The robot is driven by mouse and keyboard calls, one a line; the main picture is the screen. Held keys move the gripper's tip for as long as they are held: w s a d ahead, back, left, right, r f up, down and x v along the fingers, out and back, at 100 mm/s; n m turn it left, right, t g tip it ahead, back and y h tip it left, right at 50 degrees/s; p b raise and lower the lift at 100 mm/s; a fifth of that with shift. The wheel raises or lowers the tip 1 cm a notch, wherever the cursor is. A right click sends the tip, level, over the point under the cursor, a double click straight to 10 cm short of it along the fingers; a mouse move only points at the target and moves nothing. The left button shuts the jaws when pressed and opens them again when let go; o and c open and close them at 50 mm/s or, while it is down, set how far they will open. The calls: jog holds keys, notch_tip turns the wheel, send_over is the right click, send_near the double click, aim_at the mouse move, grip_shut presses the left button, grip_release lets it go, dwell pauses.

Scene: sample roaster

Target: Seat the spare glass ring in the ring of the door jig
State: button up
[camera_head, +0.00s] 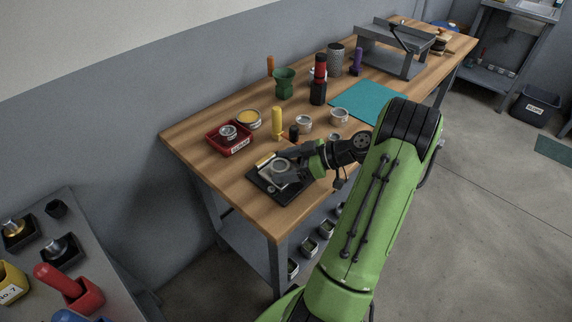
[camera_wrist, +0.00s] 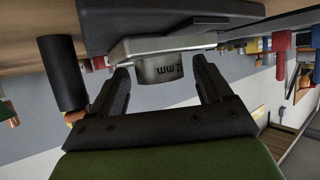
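The door jig is a black plate (camera_head: 262,186) near the front left corner of the bench, with a pale grey ring (camera_head: 280,166) on it. My gripper (camera_head: 283,167) is low over the jig, its fingers on either side of this ring. In the wrist view a grey piece marked "2 mm" (camera_wrist: 162,69) shows between the two fingers (camera_wrist: 160,78), with narrow gaps on both sides. I cannot tell whether the spare glass ring is on the jig. A round silver-rimmed item (camera_head: 229,131) sits in the labelled red tray (camera_head: 239,148).
Behind the jig stand a black cylinder (camera_head: 294,132), an orange-yellow handled tool (camera_head: 277,120), a yellow-filled tin (camera_head: 249,118) and small metal tins (camera_head: 304,122). A teal mat (camera_head: 368,101) lies to the right. The bench's front edge is close to the jig.

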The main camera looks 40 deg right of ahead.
jog(key=shift+r, duration=0.2)
jog(key=p+v, duration=0.4)
jog(key=v, duration=0.8)
jog(key=w+a+r+m+g+h, duration=0.1)
jog(key=w+a+r+g, duration=0.25)
jog(key=a, duration=0.55)
jog(key=w+a+r+m+g+h, duration=0.1)
jog(key=w+a+r+g+h, duration=0.25)
jog(key=a, duration=0.55)
jog(key=s+a+r+m+h, duration=0.1)
jog(key=s+a+r, duration=0.1)
jog(key=a, duration=0.3)
jog(key=s+a+r+m, duration=0.1)
jog(key=s+a+r, duration=0.1)
jog(key=a, duration=0.4)
jog(key=s+a+m+t+h, duration=0.1)
jog(key=s+m+t+h, duration=0.1)
jog(key=s, duration=0.7)
jog(key=shift+s+a+m, duration=0.15)
jog(key=shift+a+m, duration=0.2)
jog(key=shift+m, duration=0.15)
